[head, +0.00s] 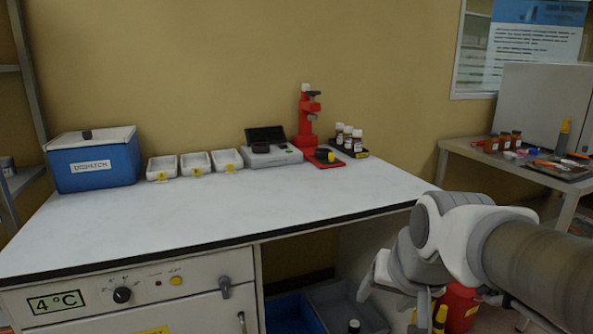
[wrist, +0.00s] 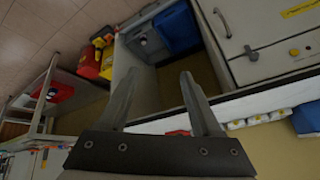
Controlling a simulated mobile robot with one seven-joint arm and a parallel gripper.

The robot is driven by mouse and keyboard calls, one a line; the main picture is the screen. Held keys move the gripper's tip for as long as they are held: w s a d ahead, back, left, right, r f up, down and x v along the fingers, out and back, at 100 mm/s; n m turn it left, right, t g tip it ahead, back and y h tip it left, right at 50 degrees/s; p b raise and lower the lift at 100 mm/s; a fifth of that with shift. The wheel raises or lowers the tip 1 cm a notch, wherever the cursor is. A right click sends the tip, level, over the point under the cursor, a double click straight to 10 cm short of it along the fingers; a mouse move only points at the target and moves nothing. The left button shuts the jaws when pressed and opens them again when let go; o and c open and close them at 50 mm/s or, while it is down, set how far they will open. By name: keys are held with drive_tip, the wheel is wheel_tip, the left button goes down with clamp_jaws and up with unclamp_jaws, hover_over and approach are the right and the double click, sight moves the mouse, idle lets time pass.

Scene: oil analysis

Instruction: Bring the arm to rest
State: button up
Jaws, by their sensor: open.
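My gripper (wrist: 158,78) is in the wrist view with its two fingers spread apart and nothing between them. In the head view my arm comes in from the right edge and bends downward beside the right front corner of the white bench (head: 200,215). The gripper end is hard to make out there, partly hidden by the arm. The wrist view is strongly rotated and shows the bench front and the open space under it.
The bench holds a blue box (head: 95,165), white trays (head: 195,164), a grey instrument (head: 270,152), a red stand (head: 306,118) and small bottles (head: 348,138) along its back. Its front is clear. Blue (head: 292,314) and grey (head: 345,305) bins sit below. A side table (head: 470,152) stands right.

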drive_tip(key=s+n, duration=0.3)
drive_tip(key=s, duration=0.7)
wheel_tip(320, 180, up, 24)
drive_tip(key=p, duration=2.5)
drive_tip(key=shift+d+r+g, duration=0.25)
drive_tip(key=shift+d+g, duration=0.05)
drive_tip(key=shift+d, duration=0.05)
drive_tip(key=shift+f, duration=0.1)
drive_tip(key=shift+c, duration=1.3)
drive_tip(key=shift+a, duration=0.15)
